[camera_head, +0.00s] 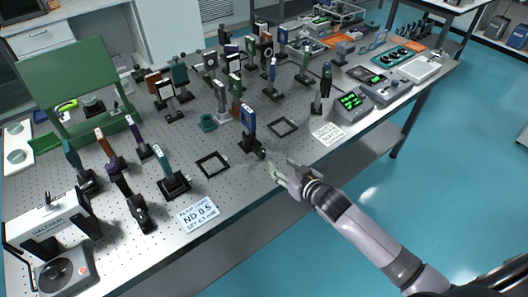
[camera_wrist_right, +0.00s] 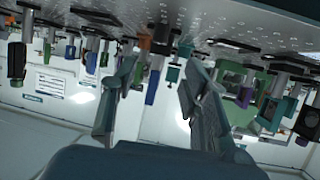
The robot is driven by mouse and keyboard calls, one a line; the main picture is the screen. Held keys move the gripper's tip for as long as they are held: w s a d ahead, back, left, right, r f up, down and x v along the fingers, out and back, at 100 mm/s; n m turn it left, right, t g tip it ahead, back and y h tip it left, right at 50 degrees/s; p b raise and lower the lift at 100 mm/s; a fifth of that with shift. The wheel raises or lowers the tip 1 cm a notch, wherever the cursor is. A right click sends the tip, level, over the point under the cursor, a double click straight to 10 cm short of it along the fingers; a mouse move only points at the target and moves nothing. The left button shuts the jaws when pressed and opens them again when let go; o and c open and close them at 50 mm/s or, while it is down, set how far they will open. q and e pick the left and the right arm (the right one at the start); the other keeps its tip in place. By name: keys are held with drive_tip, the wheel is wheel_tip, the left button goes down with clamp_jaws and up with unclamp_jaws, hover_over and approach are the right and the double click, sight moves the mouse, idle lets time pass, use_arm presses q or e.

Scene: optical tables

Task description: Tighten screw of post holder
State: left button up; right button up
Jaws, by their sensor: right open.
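The post holder nearest my right gripper stands upright on a black base (camera_head: 250,147) near the table's front edge and carries a blue-framed optic (camera_head: 249,118). Its screw is too small to make out. My right gripper (camera_head: 282,170) is just right of and in front of that base, at the table's front edge, apart from it. In the right wrist view, which is upside down, the two fingers of my right gripper (camera_wrist_right: 158,75) are spread with nothing between them. My left gripper is not in view.
The perforated optical table (camera_head: 225,185) holds several other post-mounted optics. An empty black square frame (camera_head: 212,164) and an ND 0.5 card (camera_head: 198,212) lie to the left. Another frame (camera_head: 283,127) and a card (camera_head: 328,134) lie to the right. Open floor (camera_head: 440,190) lies in front.

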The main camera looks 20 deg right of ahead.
sight(264, 153)
drive_tip(key=x, duration=1.3)
clamp_jaws()
